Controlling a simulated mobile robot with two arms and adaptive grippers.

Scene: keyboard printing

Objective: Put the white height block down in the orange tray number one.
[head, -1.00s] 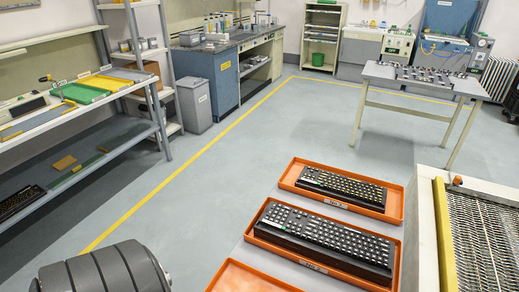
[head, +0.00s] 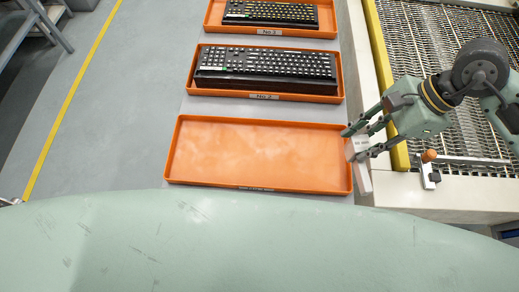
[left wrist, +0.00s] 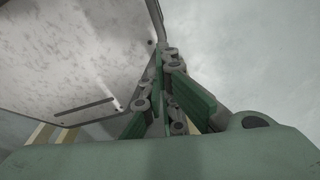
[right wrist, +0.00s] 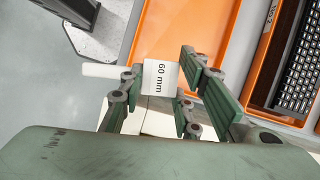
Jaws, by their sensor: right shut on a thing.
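The white height block (head: 363,180) is held in my right gripper (head: 358,143) at the right end of the nearest orange tray in the head view. In the right wrist view the block (right wrist: 160,77) shows a "60 mm" label between the fingers. The nearest orange tray (head: 175,150) is empty; the small label on its front edge is too small to read. The block overlaps the tray's right rim in the picture; I cannot tell whether it touches it. My left gripper (left wrist: 168,55) shows only in the left wrist view, its fingers together with nothing seen between them.
Behind the empty tray are an orange tray marked No 2 (head: 270,97) and a farther orange tray (head: 207,22), each with a dark keyboard. A conveyor with a yellow edge (head: 378,40) runs along the right. Open grey floor (head: 120,120) lies to the left.

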